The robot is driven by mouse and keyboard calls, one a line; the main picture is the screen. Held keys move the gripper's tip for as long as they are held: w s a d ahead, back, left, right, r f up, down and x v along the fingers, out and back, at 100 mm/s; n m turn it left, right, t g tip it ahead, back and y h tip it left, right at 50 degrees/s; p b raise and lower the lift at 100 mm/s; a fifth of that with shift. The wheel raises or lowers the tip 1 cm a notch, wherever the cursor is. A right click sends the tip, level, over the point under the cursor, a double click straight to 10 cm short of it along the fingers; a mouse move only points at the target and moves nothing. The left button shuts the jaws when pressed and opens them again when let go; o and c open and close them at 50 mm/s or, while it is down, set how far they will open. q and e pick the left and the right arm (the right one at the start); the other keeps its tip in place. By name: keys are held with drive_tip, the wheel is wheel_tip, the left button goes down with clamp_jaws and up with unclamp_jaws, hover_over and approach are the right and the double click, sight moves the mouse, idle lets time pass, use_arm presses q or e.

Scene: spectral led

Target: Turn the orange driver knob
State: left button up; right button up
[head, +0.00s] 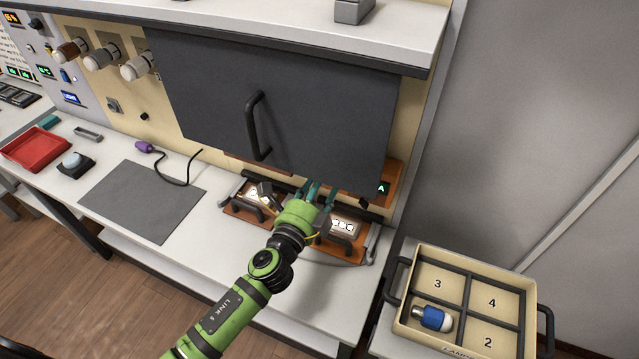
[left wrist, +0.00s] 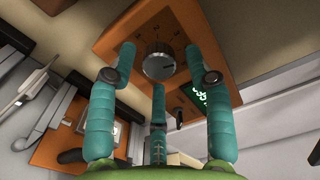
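The orange driver box (left wrist: 130,32) has a round grey knob (left wrist: 158,62) with tick marks around it and a green lit display (left wrist: 192,97). In the head view only part of the orange driver (head: 395,176) shows below the dark panel; its knob is hidden there. My left gripper (head: 318,190) reaches in under the panel's lower edge. In the left wrist view its three teal fingers are spread apart, with the knob seen between their tips. Contact with the knob cannot be told. My right gripper is in neither view.
The dark panel (head: 210,95) with a black handle (head: 257,125) hangs just above my gripper. Orange fixtures (head: 349,248) lie below it on the bench. A lamp tray (head: 405,320) with a blue-and-white lamp (head: 432,318) stands at right. A grey mat (head: 140,200) lies left.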

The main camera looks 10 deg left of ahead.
use_arm(q)
drive_tip(key=s+a, duration=0.2)
drive_tip(key=s, duration=0.9)
drive_tip(key=shift+s+a, duration=0.15)
drive_tip(key=shift+s, duration=0.25)
idle(0.8)
